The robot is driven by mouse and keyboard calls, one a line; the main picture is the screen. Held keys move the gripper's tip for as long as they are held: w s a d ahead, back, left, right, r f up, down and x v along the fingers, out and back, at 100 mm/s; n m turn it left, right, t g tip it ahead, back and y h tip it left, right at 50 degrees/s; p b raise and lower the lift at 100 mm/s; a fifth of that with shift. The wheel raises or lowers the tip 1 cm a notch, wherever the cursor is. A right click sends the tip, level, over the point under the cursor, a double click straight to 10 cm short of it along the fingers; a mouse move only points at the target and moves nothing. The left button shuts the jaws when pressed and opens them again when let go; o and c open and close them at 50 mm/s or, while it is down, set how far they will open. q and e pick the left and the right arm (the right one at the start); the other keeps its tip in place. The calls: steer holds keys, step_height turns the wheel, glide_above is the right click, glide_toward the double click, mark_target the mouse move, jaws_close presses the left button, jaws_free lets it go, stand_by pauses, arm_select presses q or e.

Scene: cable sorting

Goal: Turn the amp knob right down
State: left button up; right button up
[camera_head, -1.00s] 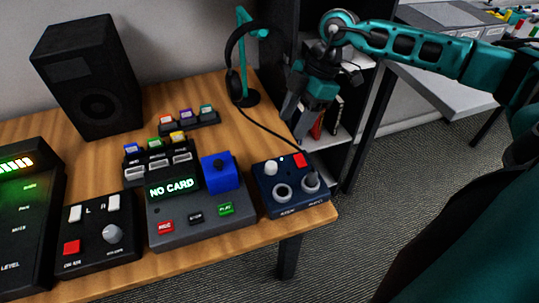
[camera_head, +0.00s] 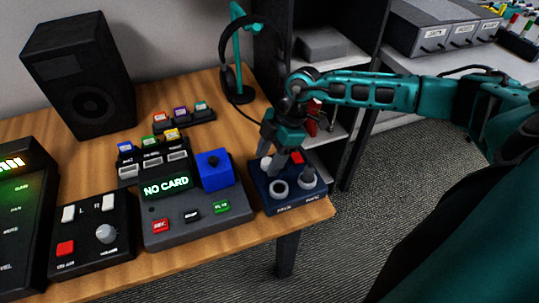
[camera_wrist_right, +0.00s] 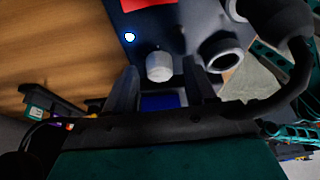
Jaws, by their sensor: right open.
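The amp is a dark blue box (camera_head: 290,201) at the right front corner of the wooden table. It has a pale round knob (camera_wrist_right: 159,67), a red switch (camera_head: 297,157) and two ring-shaped sockets along its front. In the head view my right gripper (camera_head: 272,160) points down over the amp's back left part and partly hides the knob. In the right wrist view my right gripper (camera_wrist_right: 160,80) is open, with the knob between and just ahead of its fingertips. I cannot tell whether a finger touches it. My left gripper is not in view.
A recorder reading NO CARD (camera_head: 188,228) with a blue block (camera_head: 214,170) stands left of the amp. Headphones hang on a teal stand (camera_head: 236,50) behind. A black cable plug (camera_head: 308,175) stands up at the right socket. A black speaker (camera_head: 77,73) is at the back left.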

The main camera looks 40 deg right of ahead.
steer(key=shift+c, duration=1.4)
jaws_close()
